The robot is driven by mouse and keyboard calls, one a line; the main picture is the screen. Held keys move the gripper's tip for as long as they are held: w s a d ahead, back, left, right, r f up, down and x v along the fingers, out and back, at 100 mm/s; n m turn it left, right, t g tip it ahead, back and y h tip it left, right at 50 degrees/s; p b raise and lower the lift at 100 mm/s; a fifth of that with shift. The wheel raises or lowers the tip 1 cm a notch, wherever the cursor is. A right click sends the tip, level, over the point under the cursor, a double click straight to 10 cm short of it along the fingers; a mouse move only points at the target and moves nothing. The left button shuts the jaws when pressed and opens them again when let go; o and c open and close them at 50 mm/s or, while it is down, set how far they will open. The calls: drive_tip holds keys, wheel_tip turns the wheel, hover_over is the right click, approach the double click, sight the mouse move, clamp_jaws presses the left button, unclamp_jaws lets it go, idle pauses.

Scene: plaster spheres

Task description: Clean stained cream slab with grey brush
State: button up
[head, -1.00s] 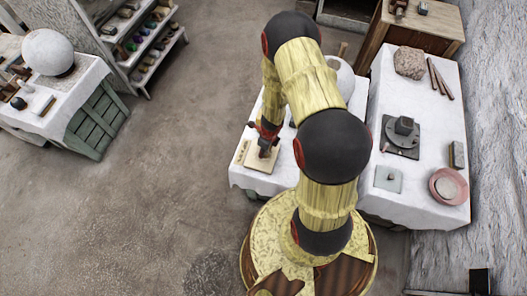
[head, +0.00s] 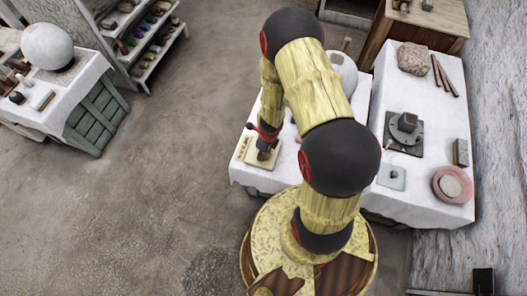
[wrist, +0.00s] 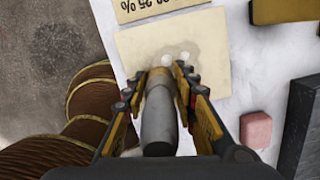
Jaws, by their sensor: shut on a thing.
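The cream slab (head: 251,156) lies flat on the white-covered table. In the wrist view the slab (wrist: 135,48) has a faint greyish stain (wrist: 205,50) and small pale spots near the finger ends. My gripper (head: 265,150) is over the slab. In the wrist view my gripper (wrist: 163,85) is shut on the grey brush (wrist: 158,122), with a finger on each side of it. The brush's far end points at the slab's middle. I cannot tell whether it touches the surface.
A card with printed text (wrist: 150,8) lies beyond the slab. A pink block (wrist: 256,130), a dark bar (wrist: 302,130) and a yellowish block (wrist: 285,10) are to the right. A white sphere (head: 343,72) stands behind my arm. Open floor lies left of the table.

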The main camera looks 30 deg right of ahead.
drive_tip(key=shift+w+d+r+p, duration=0.15)
drive_tip(key=shift+w+d+p, duration=0.15)
drive_tip(key=shift+d+p, duration=0.15)
drive_tip(key=shift+w+d+p, duration=0.6)
drive_tip(key=shift+w+d, duration=0.05)
drive_tip(key=shift+d, duration=0.1)
drive_tip(key=shift+s+a+r, duration=0.5)
drive_tip(key=shift+a+r, duration=0.1)
